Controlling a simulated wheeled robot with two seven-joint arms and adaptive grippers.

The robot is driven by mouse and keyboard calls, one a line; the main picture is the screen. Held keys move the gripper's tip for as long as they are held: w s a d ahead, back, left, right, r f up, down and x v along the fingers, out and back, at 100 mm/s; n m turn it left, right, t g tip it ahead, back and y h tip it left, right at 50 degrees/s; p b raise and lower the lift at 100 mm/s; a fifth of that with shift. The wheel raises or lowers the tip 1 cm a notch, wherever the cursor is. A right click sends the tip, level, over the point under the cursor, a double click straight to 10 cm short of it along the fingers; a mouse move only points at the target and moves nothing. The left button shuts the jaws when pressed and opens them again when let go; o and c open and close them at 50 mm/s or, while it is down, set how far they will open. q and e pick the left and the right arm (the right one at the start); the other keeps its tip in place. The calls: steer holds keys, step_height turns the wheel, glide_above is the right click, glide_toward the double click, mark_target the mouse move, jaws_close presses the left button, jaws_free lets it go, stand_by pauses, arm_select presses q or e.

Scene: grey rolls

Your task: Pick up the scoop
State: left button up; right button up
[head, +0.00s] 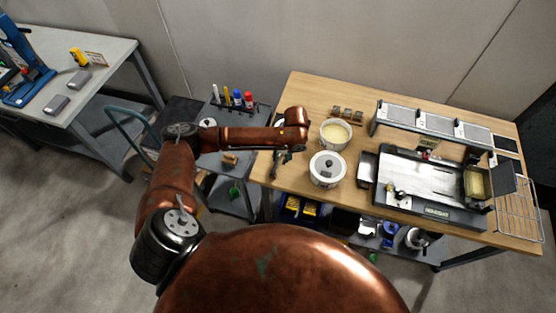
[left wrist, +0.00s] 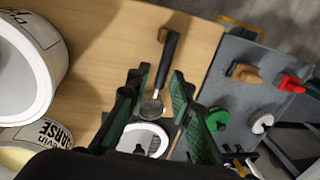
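The scoop (left wrist: 168,58) has a black handle and a round metal end, and it shows in the left wrist view over the wooden tabletop (left wrist: 100,60). My left gripper (left wrist: 158,82) is open, with one green-padded finger on each side of the scoop in that view. The fingers look apart from the scoop; I cannot tell how high they are above it. In the head view my left gripper (head: 281,161) points down near the left end of the wooden table (head: 310,90). The arm hides the scoop there. My right gripper is in neither view.
A grey cart (head: 232,115) with bottles is to the left.

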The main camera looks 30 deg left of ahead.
mark_target(276, 163)
arm_select(q)
steer(key=shift+w+a+f, duration=0.1)
steer(key=shift+a+f, duration=0.3)
steer(key=shift+f, duration=0.8)
steer(key=shift+a+f, duration=0.35)
steer(key=shift+f, duration=0.9)
steer(key=shift+w+a+f, duration=0.1)
steer(key=shift+a+f, duration=0.3)
steer(key=shift+f, duration=0.8)
steer(key=shift+s, duration=0.1)
steer(key=shift+c, duration=0.6)
jaws_close()
